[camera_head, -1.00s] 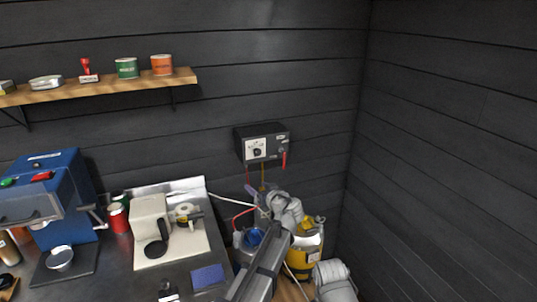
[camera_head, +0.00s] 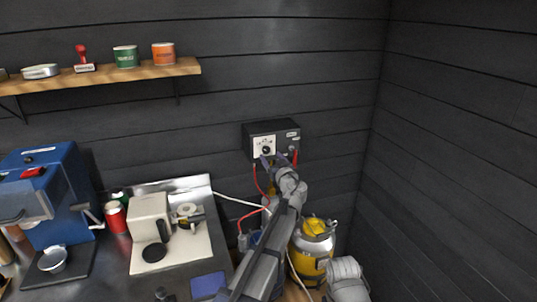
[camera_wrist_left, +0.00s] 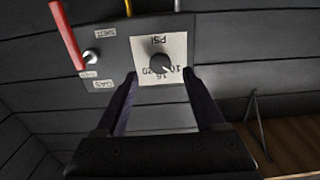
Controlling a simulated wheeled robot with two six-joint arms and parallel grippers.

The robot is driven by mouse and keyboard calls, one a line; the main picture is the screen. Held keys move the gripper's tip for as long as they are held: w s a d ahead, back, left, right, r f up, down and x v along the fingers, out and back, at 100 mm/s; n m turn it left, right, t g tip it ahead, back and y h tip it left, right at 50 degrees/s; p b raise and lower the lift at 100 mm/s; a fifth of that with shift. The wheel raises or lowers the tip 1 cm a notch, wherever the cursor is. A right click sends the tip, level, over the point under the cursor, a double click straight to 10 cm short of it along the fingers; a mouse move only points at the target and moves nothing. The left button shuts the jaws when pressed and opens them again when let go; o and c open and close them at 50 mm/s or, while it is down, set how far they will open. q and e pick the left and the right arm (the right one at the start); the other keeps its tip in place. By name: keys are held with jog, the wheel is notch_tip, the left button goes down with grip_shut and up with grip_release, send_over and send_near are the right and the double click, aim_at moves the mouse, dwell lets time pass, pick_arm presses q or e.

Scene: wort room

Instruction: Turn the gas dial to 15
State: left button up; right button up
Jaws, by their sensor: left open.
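The gas dial is a black round knob on a white square plate of a dark wall box (camera_head: 287,136). In the wrist view the dial (camera_wrist_left: 160,63) appears upside down, with "PSI" and several numbers around it. My left gripper (camera_head: 270,159) is at the box front, just below the dial in the head view. In the wrist view its two fingers (camera_wrist_left: 161,75) are spread, one on each side of the dial plate, with the knob between and slightly beyond the tips. I see no clear contact. The right gripper is out of the frames.
A red lever (camera_wrist_left: 68,36) sits on the same box beside the dial. A yellow canister (camera_head: 312,245) stands below right. A white machine (camera_head: 150,218) and blue machine (camera_head: 48,190) stand on the counter at left. A wooden shelf (camera_head: 110,76) is above left.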

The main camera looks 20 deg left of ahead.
aim_at(267, 151)
pick_arm(q)
jog(key=x, duration=0.4)
jog(key=shift+w, duration=0.1)
jog(key=shift+c, duration=0.4)
grip_shut()
